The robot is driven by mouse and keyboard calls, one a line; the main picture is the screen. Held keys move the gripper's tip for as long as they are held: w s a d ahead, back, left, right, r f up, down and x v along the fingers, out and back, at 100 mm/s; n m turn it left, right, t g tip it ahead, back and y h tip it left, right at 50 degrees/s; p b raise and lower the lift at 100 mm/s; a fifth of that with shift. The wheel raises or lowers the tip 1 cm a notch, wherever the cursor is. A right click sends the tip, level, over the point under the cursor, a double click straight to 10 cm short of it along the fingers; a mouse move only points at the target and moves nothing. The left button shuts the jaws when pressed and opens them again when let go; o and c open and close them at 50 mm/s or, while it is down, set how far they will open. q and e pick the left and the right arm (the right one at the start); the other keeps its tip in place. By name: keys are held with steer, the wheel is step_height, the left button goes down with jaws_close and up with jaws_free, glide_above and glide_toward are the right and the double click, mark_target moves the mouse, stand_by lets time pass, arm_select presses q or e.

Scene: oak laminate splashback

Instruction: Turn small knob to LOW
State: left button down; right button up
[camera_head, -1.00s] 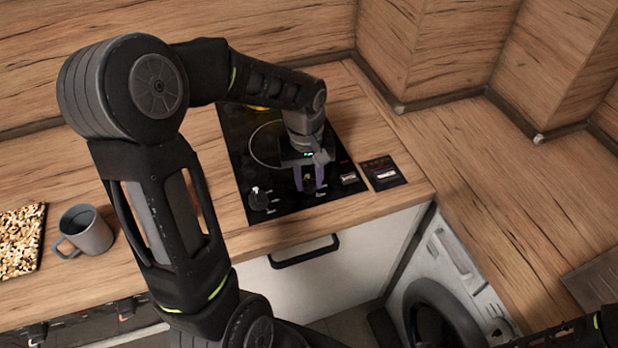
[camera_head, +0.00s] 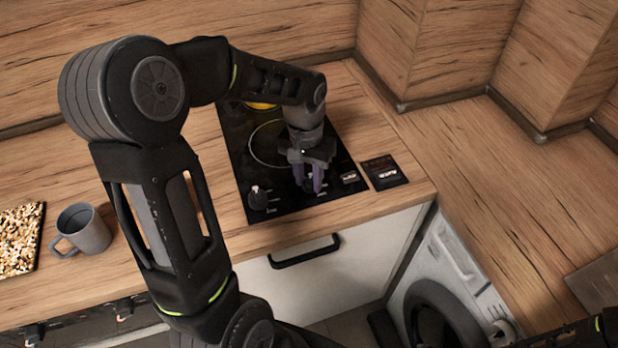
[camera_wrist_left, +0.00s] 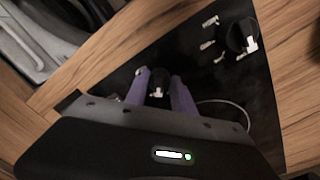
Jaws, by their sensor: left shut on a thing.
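The black cooktop (camera_head: 237,135) lies in the wooden counter with two dark knobs near its front edge. My left gripper (camera_head: 309,182) points down at the small knob, its purple fingers shut on it. In the left wrist view the small knob (camera_wrist_left: 158,80) sits between the fingers (camera_wrist_left: 158,88), with a white pointer mark on its near side. The larger knob (camera_head: 257,198) stands free to the left; it also shows in the left wrist view (camera_wrist_left: 238,36). The small knob's printed labels are too small to read and partly hidden. My right gripper is out of view.
A grey mug (camera_head: 86,230) and a speckled board (camera_head: 19,240) stand on the left counter. A small dark panel (camera_head: 384,172) lies right of the cooktop. A yellow object (camera_head: 260,105) is partly hidden behind my arm. The right counter is largely clear.

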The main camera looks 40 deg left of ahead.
mark_target(308, 178)
arm_select(q)
steer(key=shift+m, duration=1.4)
steer(key=c, duration=1.1)
jaws_free()
steer(key=shift+r, duration=0.15)
steer(key=r, duration=0.3)
steer(key=r+b, duration=0.1)
steer(key=r, duration=0.3)
steer(key=shift+a+r, duration=0.2)
steer(key=shift+r, duration=0.1)
